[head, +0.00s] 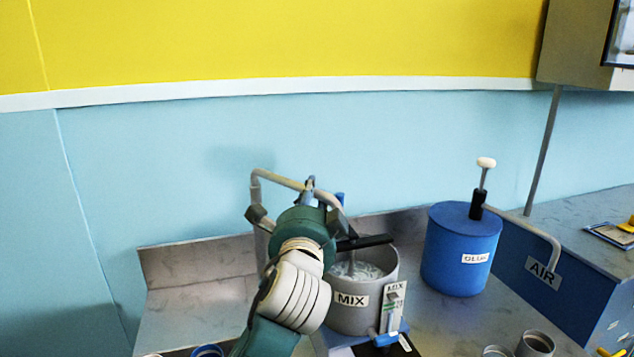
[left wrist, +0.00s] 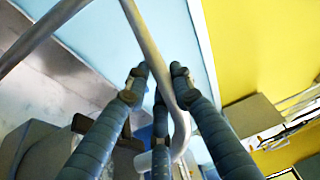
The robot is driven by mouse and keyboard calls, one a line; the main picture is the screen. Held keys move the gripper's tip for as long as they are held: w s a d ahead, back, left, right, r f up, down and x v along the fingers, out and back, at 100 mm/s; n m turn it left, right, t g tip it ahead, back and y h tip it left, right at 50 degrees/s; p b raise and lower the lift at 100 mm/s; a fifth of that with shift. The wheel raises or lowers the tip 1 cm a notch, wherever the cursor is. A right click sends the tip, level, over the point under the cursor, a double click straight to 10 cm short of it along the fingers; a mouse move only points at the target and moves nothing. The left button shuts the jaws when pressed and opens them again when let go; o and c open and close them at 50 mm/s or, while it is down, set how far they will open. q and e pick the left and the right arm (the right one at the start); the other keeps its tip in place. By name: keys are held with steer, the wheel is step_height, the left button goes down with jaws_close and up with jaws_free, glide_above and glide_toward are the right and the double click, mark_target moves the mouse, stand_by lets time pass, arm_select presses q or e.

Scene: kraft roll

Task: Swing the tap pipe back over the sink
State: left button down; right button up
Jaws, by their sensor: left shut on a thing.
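The tap pipe (head: 280,180) is a pale grey bent tube. It rises at the left, runs to the right, and its far end bends down by the pot marked MIX (head: 378,309). My left gripper (head: 312,186) is shut on the pipe; its wrist and palm hide part of the pipe and pot. I cannot clearly make out the sink's basin; my arm covers part of the worktop. My right gripper is not in view.
A blue pump canister (head: 455,262) with a white knob stands right of the pot. A blue box marked AIR (head: 570,295) is further right. Grey cups (head: 536,344) stand at the front. The worktop at the left (head: 195,305) looks mostly clear.

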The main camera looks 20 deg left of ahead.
arm_select(q)
steer(key=s+a+m+g+h+b, duration=0.4)
steer(key=a+m+h, duration=0.3)
steer(key=a+h, duration=0.2)
steer(key=s+a+m+g+h+b, duration=0.4)
steer(key=s+a+m+h, duration=0.2)
steer(key=a+h, duration=0.3)
steer(key=shift+s+m+h+b, duration=0.3)
steer(key=shift+m+h, duration=0.2)
steer(key=shift+h, duration=0.5)
stand_by(0.8)
